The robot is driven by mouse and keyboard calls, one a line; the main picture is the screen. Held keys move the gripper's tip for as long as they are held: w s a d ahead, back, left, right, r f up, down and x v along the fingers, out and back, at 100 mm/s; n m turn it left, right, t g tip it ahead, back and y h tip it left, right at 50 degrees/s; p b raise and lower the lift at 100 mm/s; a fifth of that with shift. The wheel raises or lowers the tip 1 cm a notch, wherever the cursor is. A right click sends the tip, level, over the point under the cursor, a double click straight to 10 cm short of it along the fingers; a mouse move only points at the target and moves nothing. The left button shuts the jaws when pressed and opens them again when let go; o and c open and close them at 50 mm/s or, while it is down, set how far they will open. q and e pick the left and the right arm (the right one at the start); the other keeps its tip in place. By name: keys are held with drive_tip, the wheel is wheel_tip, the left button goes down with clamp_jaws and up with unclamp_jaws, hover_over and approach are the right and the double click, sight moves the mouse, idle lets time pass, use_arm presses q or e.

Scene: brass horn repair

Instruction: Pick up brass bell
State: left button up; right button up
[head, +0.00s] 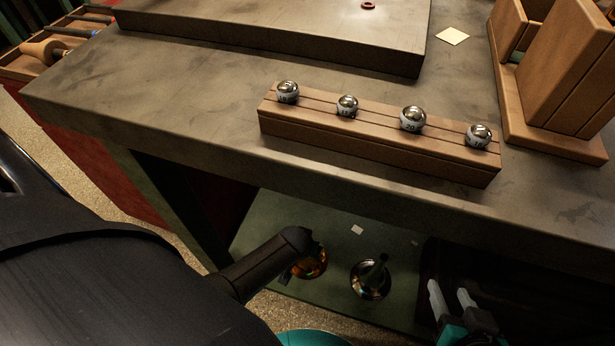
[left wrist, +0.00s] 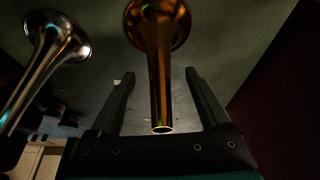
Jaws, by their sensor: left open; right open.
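The brass bell (head: 313,265) stands on the green lower shelf under the bench, partly hidden behind my left arm in the head view. In the left wrist view the brass bell (left wrist: 160,60) shows as an orange-gold flare with a narrow tube pointing toward the camera. My left gripper (left wrist: 160,74) is open, one finger on each side of the tube, with visible gaps; I cannot tell how deep the tube sits between them. In the head view its fingers are hidden. My right gripper (head: 451,291) is open and empty, right of the bells at the shelf's right side.
A silver bell (head: 370,279) stands right of the brass one, and shows left in the wrist view (left wrist: 45,55). The bench top (head: 210,115) overhangs the shelf (head: 335,237). On it are a wooden rack (head: 375,140) with several steel balls and a wooden holder (head: 555,90).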

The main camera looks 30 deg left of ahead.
use_arm(q)
drive_tip(key=shift+b+x, duration=1.35)
drive_tip(key=shift+x, duration=0.2)
use_arm(e)
drive_tip(key=shift+w+a+r+t+y, duration=0.15)
drive_tip(key=shift+a+r+t+y, duration=0.25)
drive_tip(key=shift+a+t, duration=0.4)
drive_tip(key=shift+w+a+r+t+y, duration=0.15)
drive_tip(key=shift+a+r+t+y, duration=0.2)
drive_tip(key=shift+a+t+y, duration=0.35)
drive_tip(key=shift+w+a+r+t+y, duration=0.15)
drive_tip(key=shift+a+r+t+y, duration=0.2)
drive_tip(key=shift+a+t, duration=0.55)
use_arm(q)
drive_tip(key=shift+c, duration=0.4)
clamp_jaws()
